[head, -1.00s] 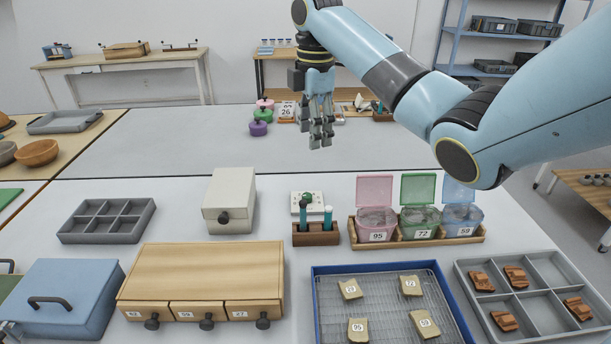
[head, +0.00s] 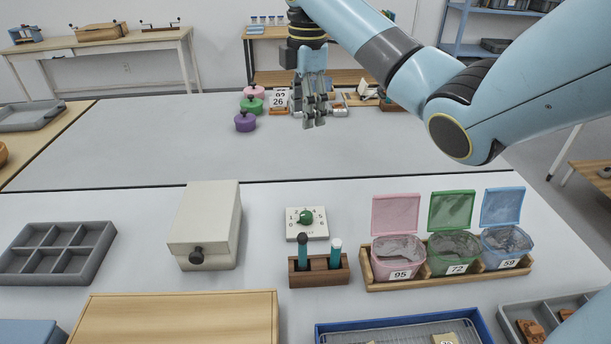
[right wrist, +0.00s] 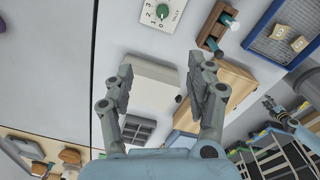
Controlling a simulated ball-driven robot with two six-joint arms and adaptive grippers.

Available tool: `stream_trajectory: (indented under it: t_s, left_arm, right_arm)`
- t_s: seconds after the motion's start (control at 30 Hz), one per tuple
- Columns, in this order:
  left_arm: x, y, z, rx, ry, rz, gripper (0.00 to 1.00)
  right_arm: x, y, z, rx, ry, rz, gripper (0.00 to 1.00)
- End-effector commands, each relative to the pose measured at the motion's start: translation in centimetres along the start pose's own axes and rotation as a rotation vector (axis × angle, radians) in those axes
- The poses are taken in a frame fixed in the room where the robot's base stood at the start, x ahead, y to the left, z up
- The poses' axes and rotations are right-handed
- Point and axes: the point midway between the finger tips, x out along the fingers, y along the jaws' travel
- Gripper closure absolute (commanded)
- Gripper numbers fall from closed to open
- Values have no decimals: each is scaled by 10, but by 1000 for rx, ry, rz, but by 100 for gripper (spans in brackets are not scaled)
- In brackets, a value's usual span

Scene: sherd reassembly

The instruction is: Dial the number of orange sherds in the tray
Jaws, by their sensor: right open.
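The dial (head: 306,223) is a white plate with a green knob and numbers, behind the small wooden rack; it also shows at the top of the right wrist view (right wrist: 162,12). The grey compartment tray (head: 512,310) is cut off at the lower right of the head view. Two orange-brown sherds (head: 530,331) show in it; the rest is out of frame or behind my arm. My right gripper (head: 314,122) is open and empty, above the table beyond the dial. Its spread fingers (right wrist: 160,68) show in the wrist view. My left gripper (right wrist: 269,104) seems to show small there.
A wooden rack (head: 319,271) with two tubes stands before the dial. Lidded pink, green and blue bins (head: 398,252) are right of it, a cream box (head: 205,225) left. A blue-rimmed wire tray (head: 400,325) is in front. Coloured pots (head: 245,122) stand on the far table.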

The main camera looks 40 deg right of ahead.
Motion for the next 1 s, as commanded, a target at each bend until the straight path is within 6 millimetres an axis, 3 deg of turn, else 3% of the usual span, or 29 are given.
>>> stream_trajectory:
  t_s: [0.03,0.37,0.63,0.8,1.0]
  left_arm:
    - [14,0,3,1,-2,-1,59]
    - [78,4,13,2,-8,-2,59]
    - [152,10,29,3,-23,-1,59]
    - [170,12,34,3,-28,-1,59]
    - [173,12,35,3,-29,-1,59]
  right_arm:
    - [15,0,0,0,0,-1,44]
    - [82,-3,1,0,-2,-7,44]
    - [165,-7,2,0,-7,-22,44]
    - [186,-8,2,0,-8,-26,44]
    - [204,-9,2,0,-8,-30,44]
